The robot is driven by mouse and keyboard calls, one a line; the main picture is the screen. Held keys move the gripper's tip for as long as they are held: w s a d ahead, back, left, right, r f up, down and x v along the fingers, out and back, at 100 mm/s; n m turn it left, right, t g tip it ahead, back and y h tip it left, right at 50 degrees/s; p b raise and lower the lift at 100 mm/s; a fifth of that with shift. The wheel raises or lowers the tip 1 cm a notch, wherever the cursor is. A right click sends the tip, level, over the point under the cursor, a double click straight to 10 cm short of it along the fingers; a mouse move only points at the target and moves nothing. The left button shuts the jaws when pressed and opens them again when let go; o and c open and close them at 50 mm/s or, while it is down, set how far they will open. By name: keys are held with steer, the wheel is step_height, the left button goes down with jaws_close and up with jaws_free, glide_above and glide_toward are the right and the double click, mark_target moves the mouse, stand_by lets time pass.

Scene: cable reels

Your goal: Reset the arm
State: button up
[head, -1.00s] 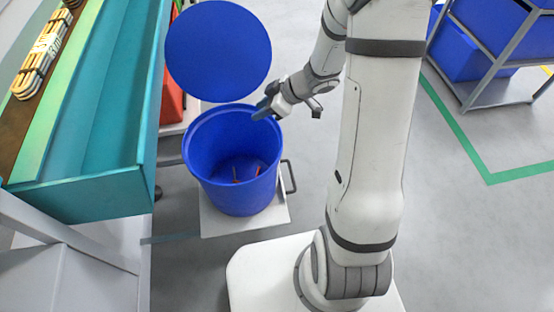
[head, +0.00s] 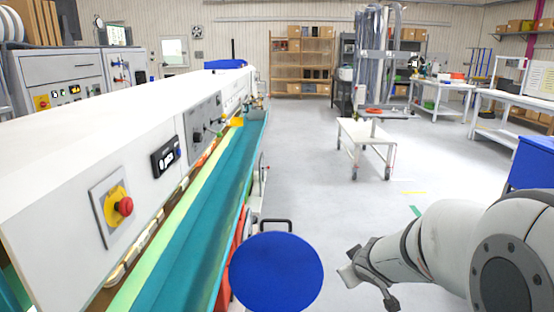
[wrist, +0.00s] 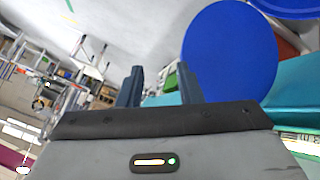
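My gripper (head: 350,272) is in the lower right of the head view, at the end of my white arm, to the right of a round blue lid (head: 277,272). In the wrist view my gripper (wrist: 160,82) has its two dark fingers apart with nothing held between them. The blue lid also shows in the wrist view (wrist: 230,50), behind and to the right of the fingers. The blue bin seen earlier does not show in the head view now.
A long machine (head: 150,160) with a teal trough (head: 190,220) runs along the left. A white cart (head: 367,140) stands ahead on open grey floor. Benches (head: 440,92) and a shelf unit (head: 302,60) stand farther back. A blue container (head: 532,163) is at the right edge.

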steer(key=s+d+r+m+g+h+p, duration=0.25)
steer(key=s+r+p, duration=0.35)
steer(key=r, duration=0.4)
steer(key=s+a+r+m+g+y+p, duration=0.1)
steer(key=s+a+r+g+p, duration=0.1)
steer(key=s, duration=0.6)
steer(key=s+a+r+m+g+y+p, duration=0.1)
steer(key=s+a+r+m+y+p, duration=0.1)
steer(key=s+a+r+p, duration=0.2)
steer(key=s+a+r, duration=0.1)
steer(key=s, duration=0.2)
steer(key=shift+s+r+g, duration=0.2)
steer(key=shift+s+g, duration=0.15)
steer(key=shift+y, duration=0.25)
